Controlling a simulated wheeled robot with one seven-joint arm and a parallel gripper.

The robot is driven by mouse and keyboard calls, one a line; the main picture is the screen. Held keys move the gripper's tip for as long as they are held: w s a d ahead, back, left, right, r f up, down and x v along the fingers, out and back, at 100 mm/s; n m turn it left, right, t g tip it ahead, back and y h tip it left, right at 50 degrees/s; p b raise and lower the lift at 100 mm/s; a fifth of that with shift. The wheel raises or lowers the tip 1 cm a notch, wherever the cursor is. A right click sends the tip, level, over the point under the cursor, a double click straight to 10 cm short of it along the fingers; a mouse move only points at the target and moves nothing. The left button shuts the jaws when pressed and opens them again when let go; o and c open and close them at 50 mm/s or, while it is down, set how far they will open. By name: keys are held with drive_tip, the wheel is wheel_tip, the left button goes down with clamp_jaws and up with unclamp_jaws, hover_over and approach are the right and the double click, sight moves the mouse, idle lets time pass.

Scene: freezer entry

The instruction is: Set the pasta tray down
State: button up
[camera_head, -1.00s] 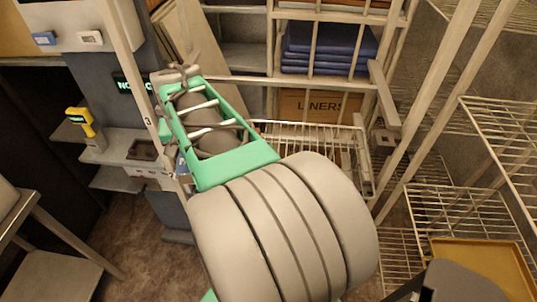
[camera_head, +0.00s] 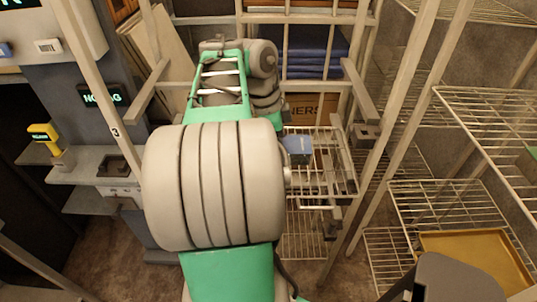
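An empty-looking ochre tray (camera_head: 475,255) lies on a low wire shelf at the lower right, its near part covered by a dark grey shape. I cannot tell whether it is the pasta tray. No tray with visible pasta shows. My large grey and green arm fills the middle of the view and hides what lies behind it. A small blue-grey block (camera_head: 298,148) shows just right of the arm, in front of the wire rack; I cannot tell what it belongs to. I cannot make out my gripper's fingers, so their state and any load are hidden.
Wire shelves (camera_head: 490,115) stand on the right. Folded blue stacks (camera_head: 315,50) and a cardboard box (camera_head: 308,108) sit on the back rack. A pale upright post (camera_head: 95,90) and a counter with a yellow handheld device (camera_head: 44,135) are at left.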

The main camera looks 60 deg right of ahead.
drive_tip(key=w+d+f, duration=0.1)
drive_tip(key=d+f, duration=0.1)
drive_tip(key=w+d+f, duration=0.3)
drive_tip(key=d+f, duration=0.1)
drive_tip(key=shift+w+d+f+p, duration=0.1)
drive_tip(key=shift+w+f+p, duration=0.2)
drive_tip(key=shift+p, duration=0.1)
drive_tip(key=f, duration=0.2)
drive_tip(key=f+p, duration=0.1)
drive_tip(key=shift+w+d+f, duration=0.15)
drive_tip(key=shift+d+f, duration=0.05)
drive_tip(key=shift+d, duration=0.05)
drive_tip(key=shift+f+b, duration=0.3)
drive_tip(key=shift+f, duration=0.1)
drive_tip(key=o, duration=1.7)
drive_tip(key=shift+r, duration=0.1)
drive_tip(key=shift+o, duration=0.2)
drive_tip(key=shift+a, duration=0.1)
